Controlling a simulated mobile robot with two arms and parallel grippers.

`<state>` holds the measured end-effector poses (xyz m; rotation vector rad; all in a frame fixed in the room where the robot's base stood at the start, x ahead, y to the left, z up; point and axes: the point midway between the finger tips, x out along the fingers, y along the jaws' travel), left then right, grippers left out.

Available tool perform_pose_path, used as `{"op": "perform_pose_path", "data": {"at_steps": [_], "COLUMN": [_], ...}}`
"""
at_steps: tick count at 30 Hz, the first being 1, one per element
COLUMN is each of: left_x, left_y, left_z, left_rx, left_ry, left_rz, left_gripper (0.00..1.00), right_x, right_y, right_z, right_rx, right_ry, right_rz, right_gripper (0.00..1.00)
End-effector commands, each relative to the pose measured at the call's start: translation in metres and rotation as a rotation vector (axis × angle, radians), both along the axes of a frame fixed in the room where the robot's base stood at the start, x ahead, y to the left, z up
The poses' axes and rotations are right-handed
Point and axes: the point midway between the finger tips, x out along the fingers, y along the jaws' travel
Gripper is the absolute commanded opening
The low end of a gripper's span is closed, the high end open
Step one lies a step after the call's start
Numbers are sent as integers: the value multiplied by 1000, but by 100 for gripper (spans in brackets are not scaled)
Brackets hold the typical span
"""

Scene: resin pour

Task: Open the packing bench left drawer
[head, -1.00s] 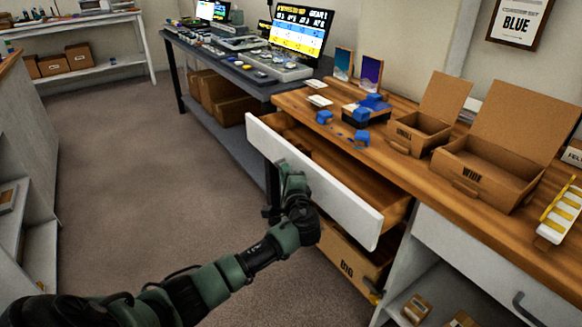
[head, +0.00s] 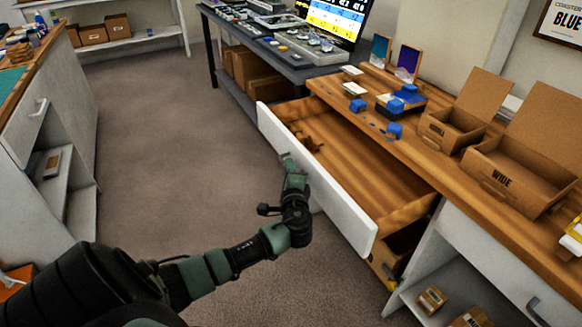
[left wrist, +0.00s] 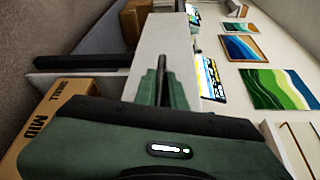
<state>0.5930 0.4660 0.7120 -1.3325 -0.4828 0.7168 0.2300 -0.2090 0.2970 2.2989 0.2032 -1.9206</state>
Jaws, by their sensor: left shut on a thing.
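The packing bench left drawer (head: 345,205) has a white front and a wooden inside, and it stands well out from the bench. Something small and brown lies at its far left end. My left gripper (head: 291,168) is at the outer face of the drawer front, shut on the drawer handle. The handle is hidden in the head view. In the left wrist view a dark handle bar (left wrist: 165,72) shows between the green fingertips of my left gripper (left wrist: 160,92), against the white drawer front (left wrist: 160,45). My right gripper is not in view.
The wooden bench top (head: 350,108) carries blue pieces (head: 395,130), a small open box (head: 452,132) and a box marked WIDE (head: 510,182). A right drawer (head: 480,250) is closed. A white cabinet (head: 45,140) stands at left; the floor (head: 170,130) between is clear.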

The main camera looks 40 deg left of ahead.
Motion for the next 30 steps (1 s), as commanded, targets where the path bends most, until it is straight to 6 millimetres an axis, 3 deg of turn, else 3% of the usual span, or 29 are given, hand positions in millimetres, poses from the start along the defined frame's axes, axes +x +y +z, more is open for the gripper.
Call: {"op": "perform_pose_path", "data": {"at_steps": [5,6,8,9,20,30], "left_x": [0,0,0,0,-3,-41], "left_y": [-2,-2,-2,-2,-5,-44], "left_z": [-3,-3,-3,-3,-1,3], "left_rx": [-4,-4,-4,-3,-1,-4], "left_ry": [5,5,5,4,2,4], "left_rz": [-3,-3,-3,-2,-3,-4], "left_gripper": [0,14,30,33,33,33], "right_x": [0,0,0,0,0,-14], "right_y": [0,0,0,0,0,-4], "right_z": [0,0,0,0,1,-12], "right_rx": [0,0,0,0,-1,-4], "right_ry": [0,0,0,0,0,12], "right_rz": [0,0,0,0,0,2], "right_gripper": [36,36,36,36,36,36]}}
